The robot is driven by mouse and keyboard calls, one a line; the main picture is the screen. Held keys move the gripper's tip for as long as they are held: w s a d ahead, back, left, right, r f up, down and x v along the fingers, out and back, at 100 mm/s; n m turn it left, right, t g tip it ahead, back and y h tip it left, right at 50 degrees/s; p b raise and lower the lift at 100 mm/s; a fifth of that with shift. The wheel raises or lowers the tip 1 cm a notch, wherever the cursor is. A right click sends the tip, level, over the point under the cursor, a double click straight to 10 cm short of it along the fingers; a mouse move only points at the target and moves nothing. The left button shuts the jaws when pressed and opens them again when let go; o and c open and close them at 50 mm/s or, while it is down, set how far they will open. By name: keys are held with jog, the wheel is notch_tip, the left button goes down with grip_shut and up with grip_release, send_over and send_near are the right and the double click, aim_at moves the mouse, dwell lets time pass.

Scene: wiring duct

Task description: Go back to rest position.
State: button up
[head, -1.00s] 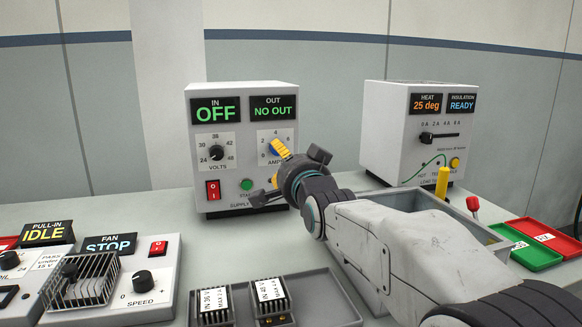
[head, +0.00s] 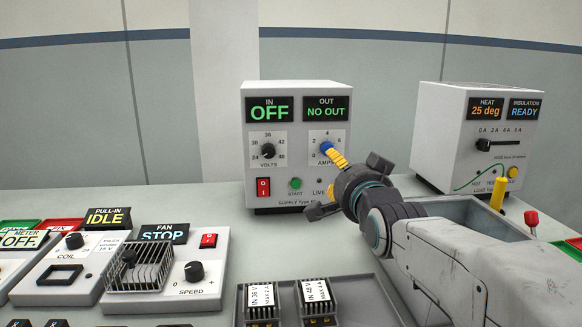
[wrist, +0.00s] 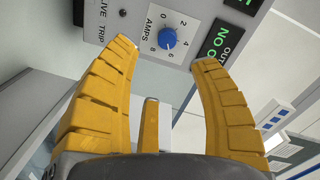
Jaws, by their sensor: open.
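My gripper (head: 338,160) is in front of the supply box (head: 262,195), near its blue AMPS knob (head: 326,147). In the wrist view my gripper's yellow fingers (wrist: 165,62) are spread apart with nothing between them. The blue knob also shows in the wrist view (wrist: 168,38), beyond the fingertips and apart from them. The supply box reads OFF under IN and NO OUT under OUT. My wrist hides part of the box's lower right side.
The heat and insulation tester (head: 450,150) stands at the right. A grey tray (head: 378,305) with two IN modules (head: 262,302) lies in front. The fan unit (head: 215,265) and coil unit (head: 45,282) stand at the left. A red-tipped lever (head: 531,218) is at the right.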

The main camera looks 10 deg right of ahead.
jog(key=s+r+n+g+p, duration=0.1)
jog(key=s+n+g+p, duration=1)
jog(key=s+p, duration=1.6)
jog(key=s+g, duration=0.2)
jog(key=s, duration=0.3)
jog(key=shift+g, duration=0.4)
jog(key=shift+d+r, duration=0.1)
jog(key=shift+c, duration=0.3)
